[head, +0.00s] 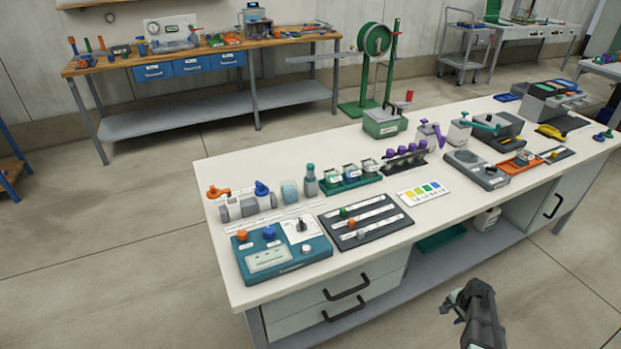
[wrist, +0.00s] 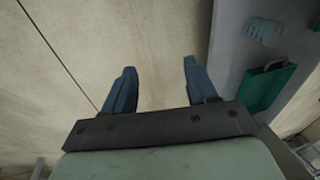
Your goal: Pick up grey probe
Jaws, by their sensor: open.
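I cannot tell for certain which thing is the grey probe. A small grey-white knob-like piece (head: 361,234) sits at the front of a dark slotted panel (head: 395,219), whose other slots hold a green piece (head: 343,212) and an orange piece (head: 351,223). A grey bottle-shaped thing with a teal top (head: 310,182) stands upright behind the panel. My gripper (wrist: 160,66) is open and empty in the wrist view, with its two blue fingers apart above the floor. In the head view my arm's end shows at the bottom right, in front of the bench and apart from these things.
The white bench (head: 445,220) has drawers with black handles (head: 346,287). A teal meter box (head: 282,262) stands at its front left corner. A jar rack (head: 350,177) and other devices crowd the back. A green tray (wrist: 268,90) lies on the lower shelf. The floor in front is clear.

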